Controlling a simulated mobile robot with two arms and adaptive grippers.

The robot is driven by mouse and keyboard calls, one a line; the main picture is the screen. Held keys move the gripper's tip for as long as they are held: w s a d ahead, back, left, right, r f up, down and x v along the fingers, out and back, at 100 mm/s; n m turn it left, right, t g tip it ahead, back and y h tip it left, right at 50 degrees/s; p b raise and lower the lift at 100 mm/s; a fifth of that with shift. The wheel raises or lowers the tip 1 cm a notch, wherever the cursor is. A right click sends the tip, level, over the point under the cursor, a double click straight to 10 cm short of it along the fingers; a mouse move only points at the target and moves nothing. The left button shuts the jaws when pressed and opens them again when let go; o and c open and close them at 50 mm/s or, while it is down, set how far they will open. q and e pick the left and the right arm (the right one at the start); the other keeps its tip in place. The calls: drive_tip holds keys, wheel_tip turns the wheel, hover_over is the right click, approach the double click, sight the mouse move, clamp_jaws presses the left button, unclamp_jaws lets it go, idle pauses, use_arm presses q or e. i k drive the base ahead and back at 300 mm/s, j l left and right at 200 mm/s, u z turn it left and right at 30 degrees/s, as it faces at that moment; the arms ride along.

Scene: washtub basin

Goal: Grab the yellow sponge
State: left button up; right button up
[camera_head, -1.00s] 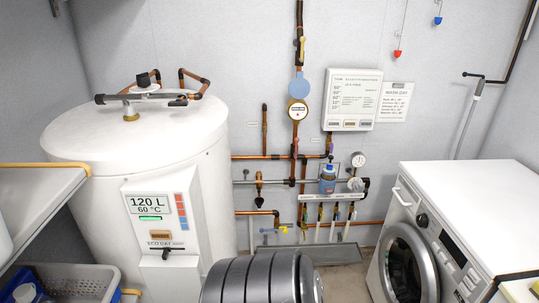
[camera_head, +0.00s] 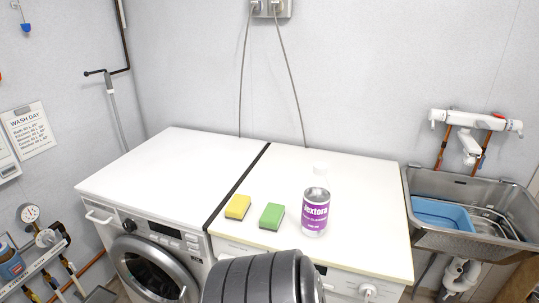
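A yellow sponge (camera_head: 237,207) lies on the white top of the right-hand machine, just right of the dark gap between the two machines and near the front edge. A green sponge (camera_head: 272,217) lies close to its right, apart from it. Neither of my grippers shows in the head view. A dark ribbed part of my own body covers the bottom middle, below the sponges.
A bottle with a purple label (camera_head: 316,208) stands upright right of the sponges. The left washing machine (camera_head: 165,175) has a clear top. A metal sink (camera_head: 450,240) holding a blue basin (camera_head: 440,215) is at right. The back of the right-hand top is free.

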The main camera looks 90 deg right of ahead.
sight(237, 209)
drive_tip(key=z, duration=2.5)
